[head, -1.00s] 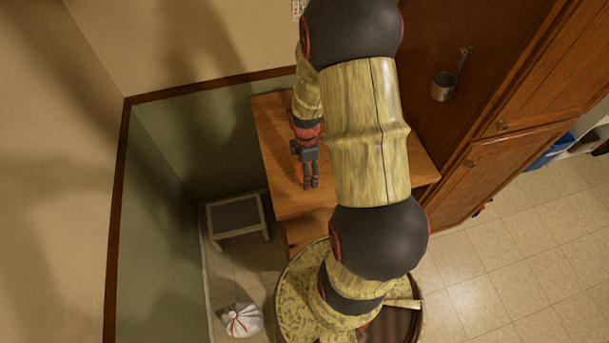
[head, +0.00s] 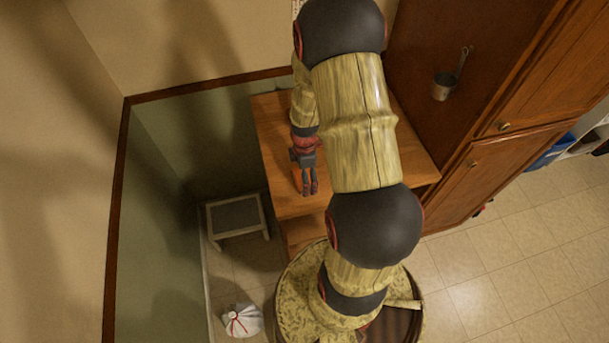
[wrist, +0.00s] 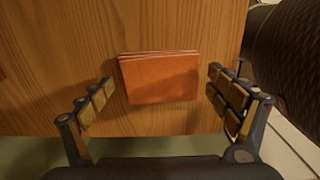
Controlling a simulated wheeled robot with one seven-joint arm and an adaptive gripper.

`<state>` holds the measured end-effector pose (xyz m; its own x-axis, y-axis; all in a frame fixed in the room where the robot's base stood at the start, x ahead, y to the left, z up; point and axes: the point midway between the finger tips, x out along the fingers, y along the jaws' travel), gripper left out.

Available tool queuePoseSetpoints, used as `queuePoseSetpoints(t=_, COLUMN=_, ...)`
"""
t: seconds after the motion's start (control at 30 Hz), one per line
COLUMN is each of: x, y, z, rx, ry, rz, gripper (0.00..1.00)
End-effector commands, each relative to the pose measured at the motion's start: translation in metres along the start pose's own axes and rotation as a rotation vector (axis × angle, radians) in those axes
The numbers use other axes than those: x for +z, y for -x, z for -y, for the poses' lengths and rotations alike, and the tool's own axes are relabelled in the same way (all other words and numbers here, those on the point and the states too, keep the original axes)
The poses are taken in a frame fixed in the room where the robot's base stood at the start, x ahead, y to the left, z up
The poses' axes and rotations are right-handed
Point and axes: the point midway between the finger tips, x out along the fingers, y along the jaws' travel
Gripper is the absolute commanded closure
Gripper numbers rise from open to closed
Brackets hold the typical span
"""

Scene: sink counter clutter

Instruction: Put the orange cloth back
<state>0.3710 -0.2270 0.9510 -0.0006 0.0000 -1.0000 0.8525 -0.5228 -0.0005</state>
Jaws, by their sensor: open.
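The orange cloth (wrist: 160,80) is folded into a flat, layered rectangle and lies on the wooden tabletop in the wrist view. My gripper (wrist: 161,84) is open, with one finger to the left of the cloth and one to the right. Gaps show between the fingers and the cloth in that view. In the head view my gripper (head: 308,188) hangs over the front left part of the wooden table, fingers pointing down the picture. My arm and gripper hide most of the cloth there.
The wooden table (head: 272,140) stands against tall wooden cabinets (head: 510,150). A metal cup (head: 444,86) hangs on the cabinet side. A low stool (head: 236,217) and a white tied bag (head: 241,320) are on the floor at left. Bare tabletop surrounds the cloth.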

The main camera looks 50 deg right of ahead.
Motion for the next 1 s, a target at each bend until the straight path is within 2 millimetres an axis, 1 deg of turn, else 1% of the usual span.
queuePoseSetpoints(t=0.33, x=0.0, y=0.001, z=0.0, rx=0.0, ry=0.0, rz=0.0, gripper=0.07)
queuePoseSetpoints(t=0.47, x=0.0, y=0.011, z=-0.001, rx=0.003, ry=0.0, rz=0.0, gripper=0.07)
queuePoseSetpoints(t=0.57, x=0.0, y=0.026, z=-0.001, rx=0.004, ry=0.0, rz=0.0, gripper=0.07)
queuePoseSetpoints(t=0.8, x=0.0, y=0.077, z=-0.001, rx=0.005, ry=0.0, rz=0.0, gripper=0.07)
queuePoseSetpoints(t=0.9, x=0.0, y=0.095, z=-0.001, rx=0.005, ry=0.0, rz=0.0, gripper=0.07)
queuePoseSetpoints(t=1.0, x=0.0, y=0.108, z=-0.001, rx=0.003, ry=0.0, rz=0.0, gripper=0.07)
